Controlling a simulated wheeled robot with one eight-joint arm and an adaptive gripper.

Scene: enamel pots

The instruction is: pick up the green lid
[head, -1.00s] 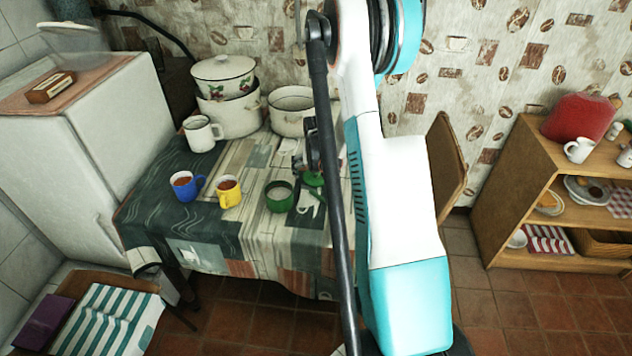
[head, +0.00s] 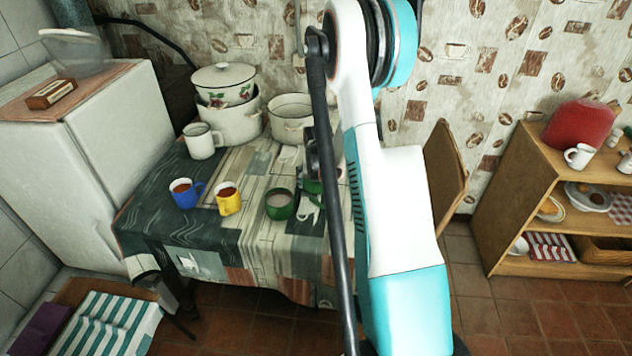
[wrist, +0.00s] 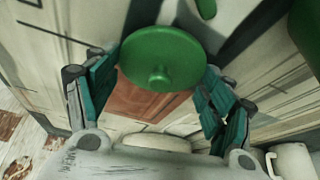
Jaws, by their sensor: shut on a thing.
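The green lid (wrist: 165,55) is a round disc with a small knob, in the wrist view between the two teal finger pads. My gripper (wrist: 157,85) is shut on it across its rim, with a finger on each side. In the head view, a sliver of the lid (head: 313,187) shows beside the green mug, mostly hidden behind my arm. The green mug (head: 280,205) stands open on the table to the left of the lid. I cannot tell the gap between lid and table.
A blue mug (head: 186,194) and a yellow mug (head: 228,201) stand left on the cloth-covered table (head: 200,235). A white mug (head: 201,141), a lidded pot (head: 229,112) and an open pot (head: 290,118) stand behind. A chair (head: 445,180) is at right.

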